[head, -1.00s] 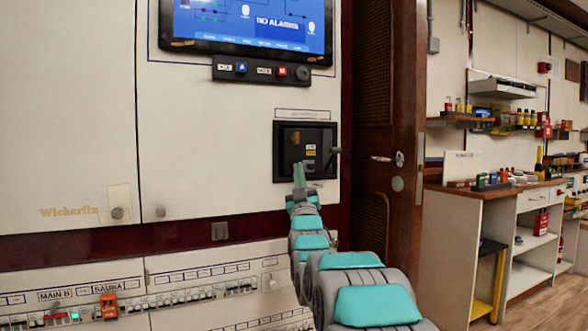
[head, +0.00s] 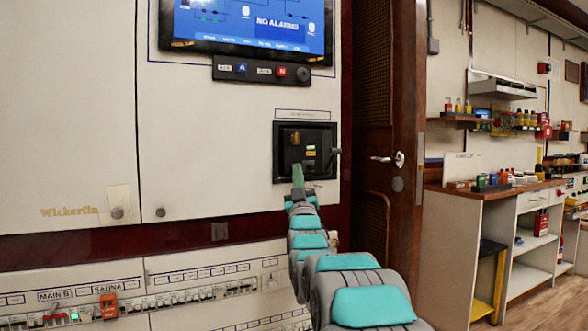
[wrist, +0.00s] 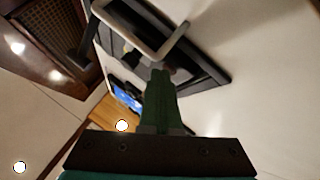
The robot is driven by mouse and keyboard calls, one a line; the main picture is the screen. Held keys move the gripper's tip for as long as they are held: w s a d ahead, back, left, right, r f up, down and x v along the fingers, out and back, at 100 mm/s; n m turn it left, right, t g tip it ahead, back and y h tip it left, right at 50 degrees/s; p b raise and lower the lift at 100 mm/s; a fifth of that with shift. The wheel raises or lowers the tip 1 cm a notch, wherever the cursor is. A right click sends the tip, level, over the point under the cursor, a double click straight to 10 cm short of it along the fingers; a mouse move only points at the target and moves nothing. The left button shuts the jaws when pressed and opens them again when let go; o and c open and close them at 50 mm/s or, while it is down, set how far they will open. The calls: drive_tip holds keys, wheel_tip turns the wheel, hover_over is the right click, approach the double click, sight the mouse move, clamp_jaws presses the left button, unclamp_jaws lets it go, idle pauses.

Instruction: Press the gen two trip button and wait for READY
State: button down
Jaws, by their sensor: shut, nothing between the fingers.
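A black breaker unit (head: 324,135) is set in the white panel, with a label plate (head: 302,113) above it that I cannot read. Its face has a small yellow indicator (head: 311,153) and a handle (head: 335,152) at the right side. I cannot make out a trip button or a READY word. My gripper (head: 298,168) is shut and empty, its green fingers at the lower left part of the unit. In the wrist view the closed fingers (wrist: 159,72) point at the dark unit (wrist: 205,65), its grey handle frame (wrist: 140,50) just beyond. I cannot tell whether the tips touch it.
A screen (head: 250,22) reading NO ALARMS hangs above, with a button strip (head: 262,70) under it. Rows of small breakers (head: 190,297) run along the lower panel. A brown wooden door (head: 402,120) stands to the right, then a workbench (head: 470,190).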

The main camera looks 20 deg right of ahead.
drive_tip(key=shift+s, duration=0.1)
drive_tip(key=shift+s+b, duration=0.5)
drive_tip(key=shift+s, duration=0.25)
drive_tip(key=shift+s, duration=0.1)
drive_tip(key=s+b, duration=0.2)
drive_tip(key=s, duration=0.3)
drive_tip(key=shift+r, duration=0.1)
drive_tip(key=shift+w, duration=0.1)
idle(0.7)
